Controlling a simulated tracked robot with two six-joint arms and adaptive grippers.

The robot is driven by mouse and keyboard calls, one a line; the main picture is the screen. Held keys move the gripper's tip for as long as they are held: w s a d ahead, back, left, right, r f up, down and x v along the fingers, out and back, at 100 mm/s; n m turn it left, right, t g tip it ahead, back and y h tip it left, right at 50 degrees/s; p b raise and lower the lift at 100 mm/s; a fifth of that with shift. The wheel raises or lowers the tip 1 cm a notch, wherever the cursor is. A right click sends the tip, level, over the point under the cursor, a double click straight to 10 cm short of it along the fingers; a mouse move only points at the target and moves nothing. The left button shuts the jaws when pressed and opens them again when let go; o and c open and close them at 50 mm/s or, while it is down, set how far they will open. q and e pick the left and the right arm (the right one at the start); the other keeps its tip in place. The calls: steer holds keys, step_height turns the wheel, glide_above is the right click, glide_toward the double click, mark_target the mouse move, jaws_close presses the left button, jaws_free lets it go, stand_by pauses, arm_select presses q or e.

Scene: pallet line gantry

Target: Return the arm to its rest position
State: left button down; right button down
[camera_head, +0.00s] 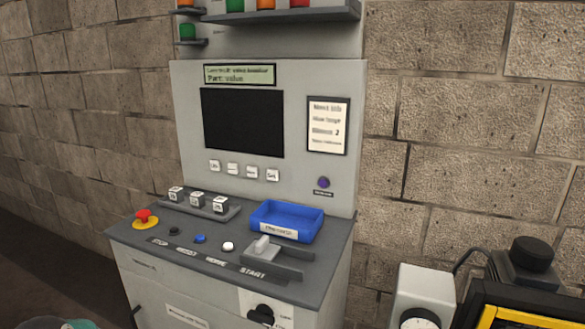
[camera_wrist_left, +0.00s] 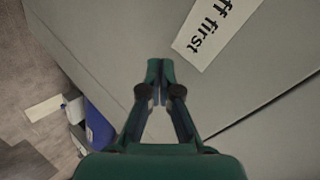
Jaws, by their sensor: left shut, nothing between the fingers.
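My left gripper (camera_wrist_left: 160,78) is green and shows in the left wrist view. Its fingertips are together with nothing between them. It is over or in front of a grey panel (camera_wrist_left: 95,45) with a white label (camera_wrist_left: 215,30) reading "ff first"; I cannot tell how far off the panel is. In the head view no gripper fingers show; only a small teal piece, probably of my left arm, shows at the bottom left edge. My right gripper is in neither view.
A grey control console (camera_head: 325,255) stands against a block wall (camera_head: 470,130). It carries a red emergency button (camera_head: 145,217), a blue tray (camera_head: 312,226), and a dark screen (camera_head: 242,122). A white box with a dial (camera_head: 425,295) stands at lower right. A blue object (camera_wrist_left: 98,125) shows at left in the wrist view.

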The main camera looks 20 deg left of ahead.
arm_select(q)
steer(key=s+d+f+n+g+h+p, duration=0.1)
steer(key=s+d+f+n+g, duration=0.2)
steer(key=d, duration=0.5)
steer(key=s+d+f+n, duration=0.1)
steer(key=s+d+n, duration=0.25)
steer(key=d, duration=0.45)
steer(key=s+d+f+n+g+h+p, duration=0.1)
steer(key=s+d+f+n+g, duration=0.2)
steer(key=d, duration=0.6)
steer(key=s+d+n+g, duration=0.2)
steer(key=s+d+n, duration=0.2)
steer(key=s, duration=0.4)
steer(key=s+d+r+n+g, duration=0.1)
steer(key=s+d+n+g, duration=0.1)
steer(key=s+d, duration=0.3)
steer(key=s+n, duration=0.1)
steer(key=s, duration=0.2)
steer(key=shift+s+n, duration=0.2)
steer(key=shift+n, duration=0.15)
steer(key=shift+p, duration=0.3)
